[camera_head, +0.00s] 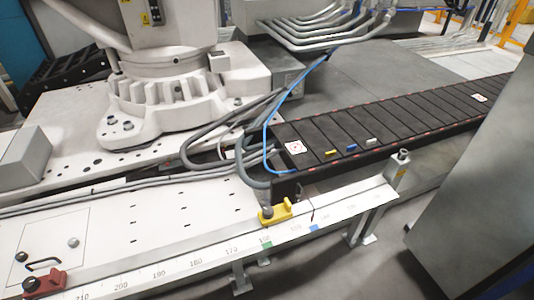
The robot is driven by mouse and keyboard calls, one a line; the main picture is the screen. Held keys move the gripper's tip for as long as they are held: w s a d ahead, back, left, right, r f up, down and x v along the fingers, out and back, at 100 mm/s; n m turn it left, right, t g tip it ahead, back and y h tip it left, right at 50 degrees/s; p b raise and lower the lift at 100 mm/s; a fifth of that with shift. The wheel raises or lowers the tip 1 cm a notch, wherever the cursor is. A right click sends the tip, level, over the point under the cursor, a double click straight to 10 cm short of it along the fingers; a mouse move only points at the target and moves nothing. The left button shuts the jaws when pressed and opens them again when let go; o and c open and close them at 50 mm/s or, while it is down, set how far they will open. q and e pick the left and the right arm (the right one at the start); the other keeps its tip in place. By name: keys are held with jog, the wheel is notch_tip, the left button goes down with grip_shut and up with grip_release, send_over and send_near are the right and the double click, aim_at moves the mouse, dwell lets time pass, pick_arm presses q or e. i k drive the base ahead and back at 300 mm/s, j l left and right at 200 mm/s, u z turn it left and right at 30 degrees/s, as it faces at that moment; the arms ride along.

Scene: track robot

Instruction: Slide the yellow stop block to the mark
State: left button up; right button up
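The yellow stop block (279,212) sits on the white rail (205,243) at the front, with a dark round knob at its left end. The numbered scale (178,272) runs along the rail's front edge. A green mark (266,245) lies on the scale a little left of and below the block. A blue mark (314,227) lies to the right of the block. Which of these is the task's mark I cannot tell. Neither of my grippers shows in the head view, and nothing touches the yellow block.
A red block (44,283) sits at the rail's left end. A metal post (398,166) stands at its right end. Behind are a dark slatted conveyor (400,122), cables (226,130) and a white machine base (170,100). A grey cabinet (475,190) stands at the right.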

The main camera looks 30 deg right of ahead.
aim_at(283, 211)
jog(key=z, duration=0.95)
